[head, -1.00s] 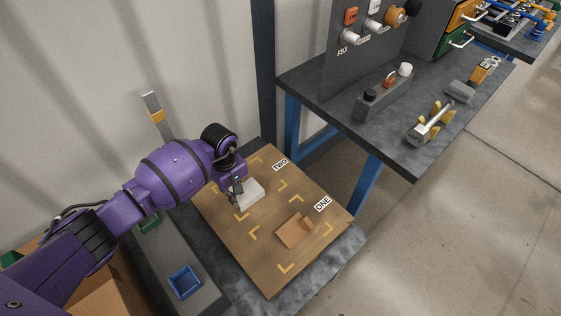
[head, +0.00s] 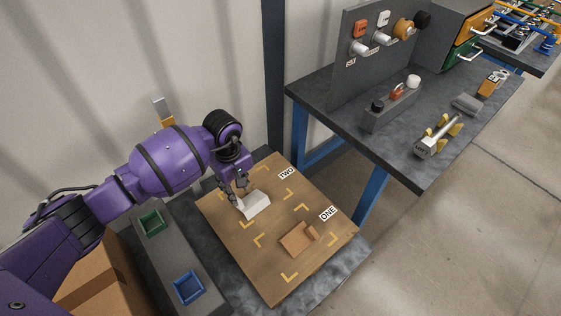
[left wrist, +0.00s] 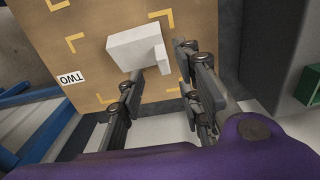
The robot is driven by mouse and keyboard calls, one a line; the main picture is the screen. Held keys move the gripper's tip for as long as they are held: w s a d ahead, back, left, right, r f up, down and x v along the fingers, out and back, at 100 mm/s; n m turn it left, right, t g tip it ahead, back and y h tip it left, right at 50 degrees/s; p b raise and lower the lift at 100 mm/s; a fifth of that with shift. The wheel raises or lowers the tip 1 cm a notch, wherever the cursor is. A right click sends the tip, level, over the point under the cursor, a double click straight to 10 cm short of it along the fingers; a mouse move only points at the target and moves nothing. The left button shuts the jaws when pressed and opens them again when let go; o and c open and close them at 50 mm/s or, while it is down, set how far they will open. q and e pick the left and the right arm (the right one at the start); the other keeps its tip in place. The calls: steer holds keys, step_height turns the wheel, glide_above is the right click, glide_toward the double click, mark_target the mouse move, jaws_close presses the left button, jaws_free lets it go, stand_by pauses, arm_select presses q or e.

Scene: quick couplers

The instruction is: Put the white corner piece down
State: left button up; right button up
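The white corner piece (head: 256,205) rests on the wooden board (head: 225,225), on the side of the label TWO. In the left wrist view the white corner piece (left wrist: 134,46) shows a flat block with a short raised wall. My left gripper (head: 238,191) is just above and beside it, at its left in the head view. Its fingers (left wrist: 157,62) are spread apart, with the edge of the piece near and partly between the tips. I see no finger clearly pressing on it. My right gripper is not in view.
A brown corner piece (head: 298,240) lies on the board by label ONE. Yellow corner marks surround both places. Green (head: 151,222) and blue (head: 188,287) trays stand at the left. A dark workbench (head: 350,115) with couplers stands at the right.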

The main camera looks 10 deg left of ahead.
arm_select(q)
step_height(320, 180, up, 5)
steer(key=shift+s+r, duration=0.1)
steer(key=shift+r, duration=0.05)
stand_by(0.6)
